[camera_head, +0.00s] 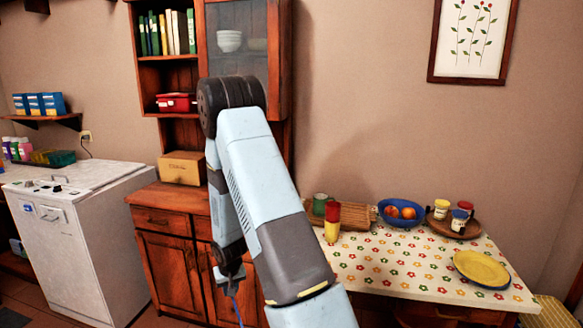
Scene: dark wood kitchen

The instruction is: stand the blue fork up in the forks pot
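My gripper (234,284) hangs low at the left of my arm, in front of the wooden cabinet. A thin blue thing, which looks like the blue fork (237,310), hangs down from between its fingers. The gripper looks shut on it, though both are small and dark here. The fork is apart from the table and points roughly downward. I cannot pick out the forks pot for sure. A green can (320,204) stands at the back left of the table, and two small labelled jars (441,209) (459,220) stand on a round brown tray (474,229).
The wooden cabinet (168,255) and a white appliance (90,250) stand at left.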

